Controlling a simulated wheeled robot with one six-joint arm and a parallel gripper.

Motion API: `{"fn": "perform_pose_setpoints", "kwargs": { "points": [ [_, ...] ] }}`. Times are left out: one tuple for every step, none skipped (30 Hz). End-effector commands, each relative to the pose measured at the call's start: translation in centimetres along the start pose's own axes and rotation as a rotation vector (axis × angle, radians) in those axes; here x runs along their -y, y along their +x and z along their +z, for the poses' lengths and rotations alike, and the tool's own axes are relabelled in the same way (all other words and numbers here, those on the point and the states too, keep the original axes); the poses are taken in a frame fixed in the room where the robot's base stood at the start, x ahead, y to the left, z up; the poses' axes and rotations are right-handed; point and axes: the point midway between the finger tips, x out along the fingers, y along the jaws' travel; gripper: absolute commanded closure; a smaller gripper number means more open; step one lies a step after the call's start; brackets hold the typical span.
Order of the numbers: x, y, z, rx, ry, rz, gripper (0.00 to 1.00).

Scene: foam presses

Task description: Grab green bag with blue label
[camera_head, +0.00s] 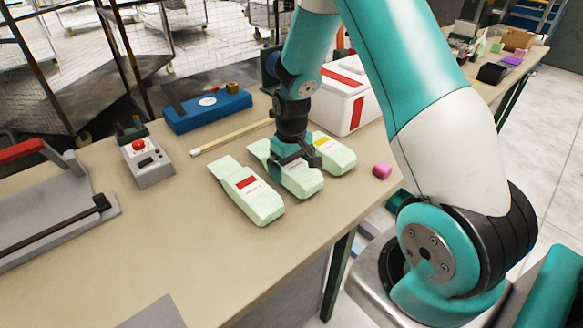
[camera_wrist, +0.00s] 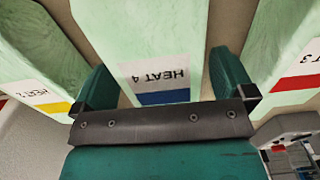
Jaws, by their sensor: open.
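The green bag with the blue label (camera_wrist: 155,30) is in the middle of the wrist view. Its white label reads "HEAT 4" upside down above a blue strip. In the head view it is the middle of three pale green bags (camera_head: 306,186), lying on the bench, partly hidden by my gripper. My gripper (camera_head: 294,160) is over it, pointing down. In the wrist view my gripper (camera_wrist: 163,82) is open, with one green finger on each side of this bag. Nothing is held. I cannot tell whether the fingers touch the bag.
A yellow-label bag (camera_head: 336,156) and a red-label bag (camera_head: 247,192) lie close on either side.

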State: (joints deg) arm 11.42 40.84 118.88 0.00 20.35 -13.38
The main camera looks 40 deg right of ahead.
Motion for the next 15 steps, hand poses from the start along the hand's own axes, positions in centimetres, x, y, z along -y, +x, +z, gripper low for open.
{"fn": "perform_pose_setpoints", "kwargs": {
  "points": [
    [0.01, 0.57, 0.03, 0.002, 0.000, -0.001, 0.00],
    [0.01, 0.80, 0.02, 0.001, 0.000, 0.000, 0.00],
    [0.01, 1.04, 0.02, 0.001, 0.000, 0.000, 0.00],
    [0.01, 1.16, 0.02, 0.000, 0.000, 0.000, 0.00],
    [0.01, 1.23, 0.01, 0.000, 0.000, 0.000, 0.00],
    [0.01, 1.26, 0.00, -0.001, 0.000, 0.000, 0.00],
    [0.00, 1.26, -0.01, -0.001, 0.000, 0.000, 0.00],
    [0.00, 1.25, -0.01, -0.001, 0.000, 0.000, 0.00],
    [0.00, 1.25, -0.01, -0.001, 0.000, 0.000, 0.00],
    [0.00, 1.24, -0.01, -0.001, 0.000, 0.000, 0.00],
    [0.00, 1.24, -0.01, -0.001, 0.000, 0.000, 0.05],
    [0.00, 1.23, -0.02, -0.001, 0.000, 0.000, 0.14],
    [0.00, 1.23, -0.01, -0.001, 0.000, 0.000, 0.21],
    [0.00, 1.23, -0.02, -0.001, 0.000, 0.000, 0.28],
    [0.00, 1.22, -0.02, -0.001, 0.000, 0.000, 0.37]
  ]
}}
